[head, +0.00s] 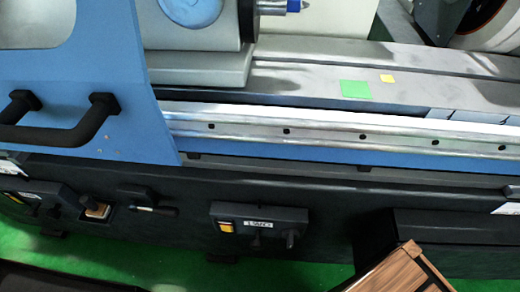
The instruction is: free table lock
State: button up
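The grinder's table (300,92) is a long grey slab with a bright metal rail (330,138) along its front. Below it, the dark machine front carries a black lever (150,208) pointing right, left of centre. A small black control box (260,230) with a yellow-orange patch, a white label and dark knobs or levers (290,238) sits to its right. The label is too small to read surely. I cannot tell which of these controls is the table lock, nor whether it is locked. My gripper is not in view.
A blue guard door with a black handle (60,122) fills the upper left. More controls (45,208) sit at the lower left. A black cabinet (445,240) juts out at right, with a brown wood-like box (405,272) before it. Green floor (190,270) shows below.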

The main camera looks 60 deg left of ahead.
aim_at(171, 212)
jog(key=u, duration=3)
jog(key=k+l+u, duration=0.6)
jog(key=k+l, duration=0.35)
jog(key=k, duration=0.15)
jog(key=i, duration=0.5)
